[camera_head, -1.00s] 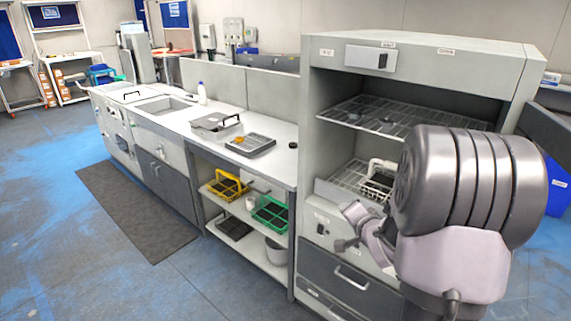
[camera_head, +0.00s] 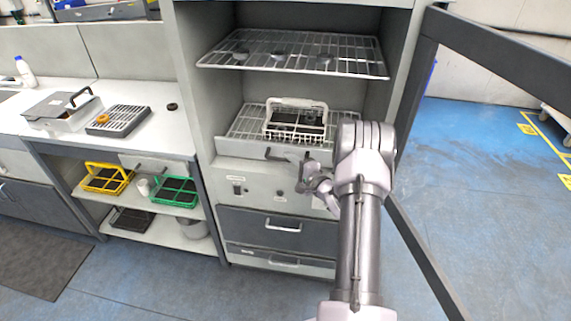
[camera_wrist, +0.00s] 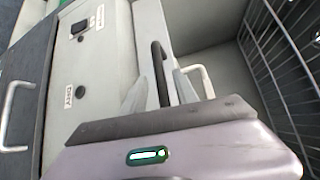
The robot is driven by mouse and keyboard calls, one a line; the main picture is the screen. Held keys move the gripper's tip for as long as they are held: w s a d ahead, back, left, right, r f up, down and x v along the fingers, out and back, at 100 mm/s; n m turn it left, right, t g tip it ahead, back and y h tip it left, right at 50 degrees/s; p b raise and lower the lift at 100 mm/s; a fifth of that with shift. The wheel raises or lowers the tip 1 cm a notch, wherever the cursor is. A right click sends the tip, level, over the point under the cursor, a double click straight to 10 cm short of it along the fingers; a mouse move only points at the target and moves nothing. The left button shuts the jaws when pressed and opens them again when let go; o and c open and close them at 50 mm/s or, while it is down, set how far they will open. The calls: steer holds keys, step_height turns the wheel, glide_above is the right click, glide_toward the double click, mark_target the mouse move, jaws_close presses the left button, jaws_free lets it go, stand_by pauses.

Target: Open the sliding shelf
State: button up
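The sliding shelf (camera_head: 235,148) is a light grey pull-out with a wire rack on top, low inside the open cabinet. It looks pushed in. A white wire basket (camera_head: 297,104) with dark contents stands on it. Its dark bar handle (camera_head: 268,154) is on the front face; it also shows in the wrist view (camera_wrist: 158,68). My gripper (camera_head: 304,166) is at the shelf front, by the handle. In the wrist view its two grey fingers (camera_wrist: 160,92) stand apart on either side of the handle, with gaps showing. Part of the shelf front is hidden behind my arm.
The dark-framed cabinet door (camera_head: 420,75) stands open on the right, near my arm. A fixed wire shelf (camera_head: 290,58) is above. Dark drawers (camera_head: 275,235) are below. A counter with a tray (camera_head: 118,121) is left.

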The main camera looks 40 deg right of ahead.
mark_target(268, 150)
steer(key=shift+w+d+f, duration=0.1)
steer(key=shift+w+f, duration=0.05)
steer(key=shift+w, duration=1.1)
steer(key=shift+c, duration=0.5)
jaws_close()
